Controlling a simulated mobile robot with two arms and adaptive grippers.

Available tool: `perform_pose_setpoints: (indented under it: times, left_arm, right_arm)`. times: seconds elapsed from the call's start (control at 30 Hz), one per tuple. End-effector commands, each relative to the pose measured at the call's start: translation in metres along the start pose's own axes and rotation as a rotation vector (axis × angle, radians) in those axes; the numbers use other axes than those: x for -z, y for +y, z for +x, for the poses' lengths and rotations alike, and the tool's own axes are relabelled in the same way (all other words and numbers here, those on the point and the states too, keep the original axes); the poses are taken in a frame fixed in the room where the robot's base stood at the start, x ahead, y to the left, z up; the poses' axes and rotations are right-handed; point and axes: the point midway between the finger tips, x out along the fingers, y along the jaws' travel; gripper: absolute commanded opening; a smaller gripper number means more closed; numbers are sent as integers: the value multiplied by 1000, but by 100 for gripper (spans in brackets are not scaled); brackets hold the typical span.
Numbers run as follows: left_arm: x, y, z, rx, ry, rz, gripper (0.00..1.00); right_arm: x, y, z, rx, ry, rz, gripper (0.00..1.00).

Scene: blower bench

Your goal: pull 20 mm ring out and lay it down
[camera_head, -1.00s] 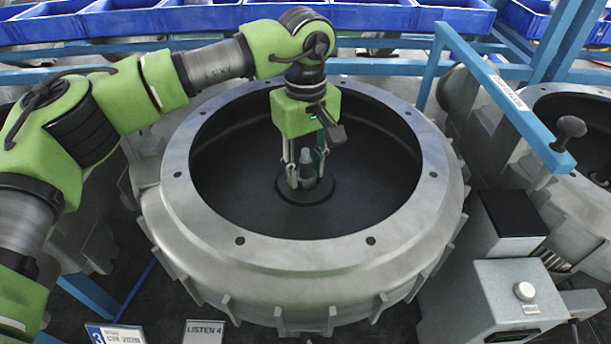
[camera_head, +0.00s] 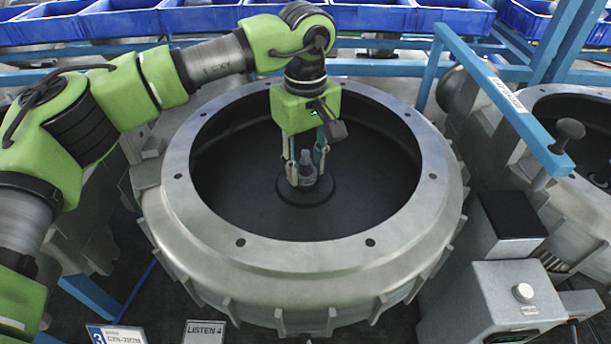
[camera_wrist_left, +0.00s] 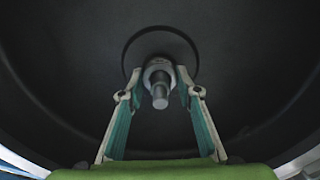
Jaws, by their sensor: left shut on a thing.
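A short grey shaft (camera_head: 309,160) stands upright at the middle of the dark floor inside the big round housing. A grey ring (camera_wrist_left: 158,68) sits around this shaft, which also shows in the left wrist view (camera_wrist_left: 160,98). My left gripper (camera_head: 306,178) reaches down into the housing from above. In the left wrist view my left gripper (camera_wrist_left: 163,80) has one fingertip on each side of the ring and is shut on it. The fingers partly hide the ring in the head view. The ring is still around the shaft. My right gripper is not in view.
The metal housing rim (camera_head: 205,222) surrounds the gripper on all sides. A blue frame (camera_head: 500,105) and a grey device with a knob (camera_head: 522,300) stand at the right. Blue bins (camera_head: 205,18) line the back. The dark floor around the shaft is bare.

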Motion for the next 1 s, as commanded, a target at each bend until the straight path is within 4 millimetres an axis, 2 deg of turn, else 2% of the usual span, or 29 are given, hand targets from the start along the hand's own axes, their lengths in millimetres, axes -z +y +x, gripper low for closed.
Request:
perform_pose_setpoints:
  times: [0.27,1.0]
  left_arm:
    - [0,0,-5,-1,0,0,2]
    - [0,0,-42,-2,1,0,2]
  right_arm:
    - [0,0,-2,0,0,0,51]
    - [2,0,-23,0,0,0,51]
